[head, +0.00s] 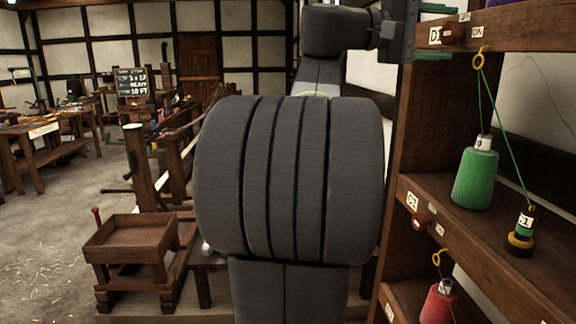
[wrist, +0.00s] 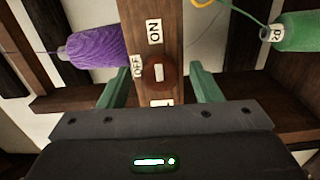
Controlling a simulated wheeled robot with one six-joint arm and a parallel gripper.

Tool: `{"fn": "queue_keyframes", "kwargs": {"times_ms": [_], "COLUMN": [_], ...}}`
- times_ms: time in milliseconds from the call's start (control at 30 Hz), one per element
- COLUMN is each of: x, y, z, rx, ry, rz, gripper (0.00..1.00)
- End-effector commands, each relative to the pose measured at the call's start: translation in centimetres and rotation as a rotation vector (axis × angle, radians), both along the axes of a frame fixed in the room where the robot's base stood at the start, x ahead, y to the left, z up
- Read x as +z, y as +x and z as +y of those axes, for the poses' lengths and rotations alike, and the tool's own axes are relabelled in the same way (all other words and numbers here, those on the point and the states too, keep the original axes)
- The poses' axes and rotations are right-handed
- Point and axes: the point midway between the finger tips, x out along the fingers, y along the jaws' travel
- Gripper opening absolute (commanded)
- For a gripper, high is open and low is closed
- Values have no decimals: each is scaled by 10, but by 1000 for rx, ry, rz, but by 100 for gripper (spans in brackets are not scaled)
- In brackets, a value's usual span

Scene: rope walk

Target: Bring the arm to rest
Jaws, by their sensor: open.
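My gripper (wrist: 160,76) is open, with its two green fingers apart in the wrist view. A round brown knob (wrist: 157,75) on a wooden shelf board (wrist: 150,12) shows between them, with "ON" and "OFF" labels beside it. The fingers lie on either side of the board; I cannot tell whether they touch it. Nothing is held. In the head view my gripper (head: 437,32) is at the upper right, beside the top board with its knob (head: 453,33). My arm fills the middle of that view.
The shelf rack (head: 400,180) stands close on the right, holding a green spool (head: 474,178), a small green-and-black bobbin (head: 521,232) and a red spool (head: 438,304). A purple spool (wrist: 98,48) shows in the wrist view. A wooden tray stand (head: 130,240) is at left, with open floor beyond.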

Motion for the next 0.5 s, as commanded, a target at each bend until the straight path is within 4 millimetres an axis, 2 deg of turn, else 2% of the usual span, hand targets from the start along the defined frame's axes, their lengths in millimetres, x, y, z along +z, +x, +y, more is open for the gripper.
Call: {"fn": "queue_keyframes", "kwargs": {"times_ms": [267,500], "x": [0,-1], "y": [0,-2], "z": [6,36], "rx": [1,4], "ry": [0,1], "rz": [0,-1], "gripper": [58,58]}}
